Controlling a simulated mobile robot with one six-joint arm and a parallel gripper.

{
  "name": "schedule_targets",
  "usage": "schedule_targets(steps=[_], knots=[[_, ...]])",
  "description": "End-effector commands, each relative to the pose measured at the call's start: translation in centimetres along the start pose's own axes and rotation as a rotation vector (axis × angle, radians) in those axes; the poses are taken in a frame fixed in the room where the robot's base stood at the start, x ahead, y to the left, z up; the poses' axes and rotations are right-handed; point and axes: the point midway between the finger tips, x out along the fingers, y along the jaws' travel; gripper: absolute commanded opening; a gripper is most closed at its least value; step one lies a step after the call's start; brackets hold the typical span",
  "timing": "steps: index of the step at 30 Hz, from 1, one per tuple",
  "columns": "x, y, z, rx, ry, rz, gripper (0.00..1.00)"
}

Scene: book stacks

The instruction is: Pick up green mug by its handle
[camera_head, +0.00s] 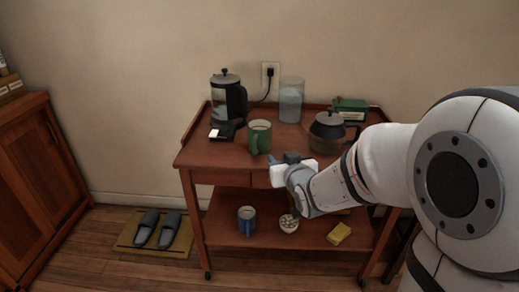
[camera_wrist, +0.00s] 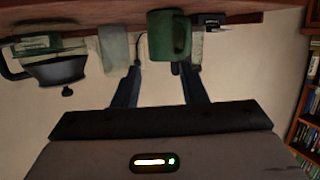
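The green mug (camera_head: 259,133) stands upright on the trolley's top shelf near its front edge, with its handle toward the robot in the head view. The wrist view looks upside down, and there the mug (camera_wrist: 167,38) is at the top centre, with the handle on its near side. My gripper (camera_head: 280,160) is at the trolley's front edge, in front of and slightly right of the mug. In the wrist view its two dark fingers (camera_wrist: 160,72) are spread apart with nothing between them. The fingers appear apart from the mug.
On the top shelf of the wooden trolley (camera_head: 213,152) are a French press (camera_head: 228,98), a clear glass container (camera_head: 291,101), a coffee pot (camera_head: 327,134) and a green box (camera_head: 350,108).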

Motion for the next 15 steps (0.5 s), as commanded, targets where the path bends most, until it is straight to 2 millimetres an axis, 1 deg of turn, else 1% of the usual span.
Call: schedule_targets(steps=[1,3,8,11,15], knots=[[1.5,-0.8,2.4,-0.002,0.052,-0.022,0.38],[2.4,-1.8,3.0,-0.002,0.122,-0.049,0.38],[3.4,-3.1,3.4,0.001,0.225,-0.088,0.38],[3.8,-3.4,3.2,0.002,0.252,-0.098,0.38],[5.2,-3.7,2.7,0.002,0.259,-0.1,0.38]])
